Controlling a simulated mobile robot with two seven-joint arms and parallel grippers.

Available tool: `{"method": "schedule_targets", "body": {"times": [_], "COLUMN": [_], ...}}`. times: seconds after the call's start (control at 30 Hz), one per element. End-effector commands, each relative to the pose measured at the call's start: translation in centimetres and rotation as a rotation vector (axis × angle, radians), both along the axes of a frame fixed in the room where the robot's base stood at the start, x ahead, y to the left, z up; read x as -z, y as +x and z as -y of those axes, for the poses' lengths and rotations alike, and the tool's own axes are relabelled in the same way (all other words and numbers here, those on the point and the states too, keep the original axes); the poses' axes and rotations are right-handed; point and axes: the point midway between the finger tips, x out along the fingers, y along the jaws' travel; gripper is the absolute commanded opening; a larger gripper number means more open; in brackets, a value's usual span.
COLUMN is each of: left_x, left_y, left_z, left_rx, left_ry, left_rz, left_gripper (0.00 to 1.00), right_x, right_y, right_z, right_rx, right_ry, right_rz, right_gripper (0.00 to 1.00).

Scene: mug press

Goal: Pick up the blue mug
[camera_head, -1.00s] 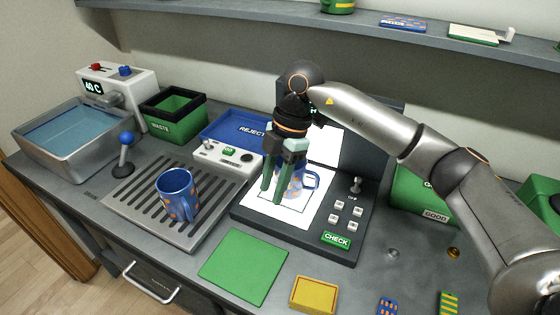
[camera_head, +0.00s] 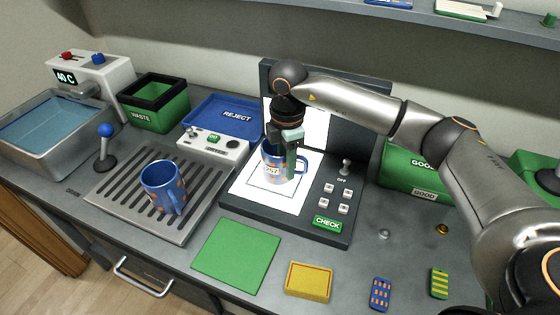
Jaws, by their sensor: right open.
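One blue mug (camera_head: 269,157) with orange marks and a pale label stands upright on the white plate of the check station (camera_head: 238,195), its handle to the right. My right gripper (camera_head: 287,160) comes down from above at this mug. It is open, with one green finger in front of the mug near its handle; the other finger is hidden, so I cannot tell whether it touches. A second blue mug (camera_head: 160,184) with orange spots stands upright on the slotted drain tray (camera_head: 111,205) to the left. My left gripper is not in view.
A blue reject tray (camera_head: 222,113), green waste bin (camera_head: 160,104) and water basin (camera_head: 45,135) stand at the back left. A green good bin (camera_head: 405,172) is right of the station. A green mat (camera_head: 235,256) and yellow block (camera_head: 308,281) lie in front.

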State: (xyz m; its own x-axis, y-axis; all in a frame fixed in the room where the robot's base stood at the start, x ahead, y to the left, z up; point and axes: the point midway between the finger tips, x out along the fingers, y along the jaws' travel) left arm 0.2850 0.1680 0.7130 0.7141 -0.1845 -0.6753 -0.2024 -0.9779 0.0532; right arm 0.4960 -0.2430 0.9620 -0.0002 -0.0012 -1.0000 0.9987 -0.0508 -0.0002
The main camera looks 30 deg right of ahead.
Motion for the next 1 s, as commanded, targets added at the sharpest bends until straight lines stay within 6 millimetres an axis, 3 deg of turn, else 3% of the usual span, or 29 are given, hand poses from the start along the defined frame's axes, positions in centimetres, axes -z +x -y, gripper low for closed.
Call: {"method": "schedule_targets", "body": {"times": [0.2,0.47,0.83,1.0], "left_x": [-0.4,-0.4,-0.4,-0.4], "left_y": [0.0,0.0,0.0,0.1], "left_z": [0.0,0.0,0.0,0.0], "left_rx": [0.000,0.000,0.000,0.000], "left_ry": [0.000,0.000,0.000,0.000], "left_rz": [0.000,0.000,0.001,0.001], "left_gripper": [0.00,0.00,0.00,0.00], "right_x": [2.8,3.1,3.1,3.1], "right_y": [0.0,0.1,0.1,0.1], "right_z": [-0.1,-0.1,-0.1,-0.1], "right_rx": [-0.001,-0.001,-0.001,-0.001], "right_ry": [0.001,0.002,0.002,0.002], "right_rz": [-0.001,0.001,0.001,0.001], "right_gripper": [0.40,0.40,0.00,0.00]}}
